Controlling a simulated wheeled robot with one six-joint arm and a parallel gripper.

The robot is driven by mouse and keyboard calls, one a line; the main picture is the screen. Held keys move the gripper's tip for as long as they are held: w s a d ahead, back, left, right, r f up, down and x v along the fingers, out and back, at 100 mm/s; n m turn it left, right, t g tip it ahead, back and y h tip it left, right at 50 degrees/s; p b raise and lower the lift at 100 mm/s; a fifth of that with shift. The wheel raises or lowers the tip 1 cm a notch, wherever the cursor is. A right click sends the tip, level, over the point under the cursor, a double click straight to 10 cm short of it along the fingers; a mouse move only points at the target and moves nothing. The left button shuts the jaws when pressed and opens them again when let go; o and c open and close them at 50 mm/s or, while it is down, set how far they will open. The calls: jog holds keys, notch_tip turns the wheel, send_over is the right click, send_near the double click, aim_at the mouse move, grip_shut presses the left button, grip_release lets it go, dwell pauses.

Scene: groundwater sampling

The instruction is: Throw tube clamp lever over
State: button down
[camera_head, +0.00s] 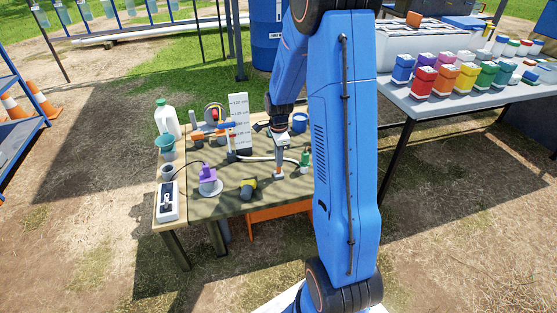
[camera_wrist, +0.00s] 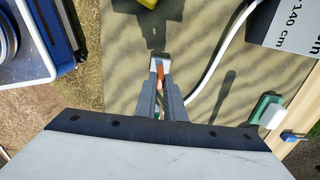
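In the head view my gripper (camera_head: 279,173) reaches straight down to the front part of the work table, at a small white and orange piece. The wrist view shows my two grey fingers (camera_wrist: 160,76) close together, with a slim orange piece (camera_wrist: 160,70), which looks like the clamp lever, between their tips. A pale block shows just beyond the tips. The fingers hide most of the clamp, and whether they press on the lever is unclear. A white tube (camera_wrist: 210,68) curves down beside the fingers; in the head view it (camera_head: 256,159) loops across the mat.
A green and white piece (camera_wrist: 268,112) stands right of my fingers. Coloured bottles fill another table (camera_head: 470,105).

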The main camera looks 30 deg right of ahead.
jog(key=c, duration=2.5)
grip_release()
jog(key=shift+s+a+f+t+h, duration=0.1)
jog(key=shift+s+a+f+t, duration=0.2)
jog(key=shift+s, duration=0.35)
jog(key=shift+s+a+f+t+h, duration=0.1)
jog(key=shift+s+t, duration=0.35)
jog(key=shift+s, duration=0.25)
jog(key=shift+s+a+f+t+h, duration=0.1)
jog(key=shift+s+a+f+t, duration=0.2)
jog(key=shift+s, duration=0.35)
jog(key=shift+d+r, duration=0.1)
jog(key=shift+o, duration=0.5)
jog(key=shift+s+a+f+t, duration=0.25)
jog(key=shift+s+f+t, duration=0.35)
jog(key=shift+s, duration=0.35)
jog(key=o, duration=0.6)
jog(key=shift+f, duration=0.1)
jog(key=shift+o, duration=0.2)
jog(key=shift+w, duration=0.1)
